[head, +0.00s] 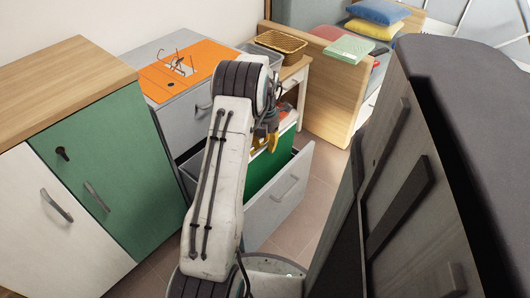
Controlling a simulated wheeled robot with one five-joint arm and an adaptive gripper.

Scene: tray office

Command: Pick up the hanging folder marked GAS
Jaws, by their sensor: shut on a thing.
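A green hanging folder (268,168) is upright in the open grey drawer (279,200), partly behind my arm. My gripper (270,146), with yellow-orange fingers, is at the folder's top edge, shut on it. My arm hides part of the grip and the folder's left side. No marking on the folder is readable, so I cannot tell GAS from the picture. A pale strip shows beside the gripper, too small to make out.
The grey cabinet (178,122) has an orange sheet (165,82) on top. A green and white cupboard (105,175) stands left. A wicker basket (281,41) and a wooden panel (322,90) are behind. A dark cabinet (400,180) stands close right. Tiled floor (315,178) shows between.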

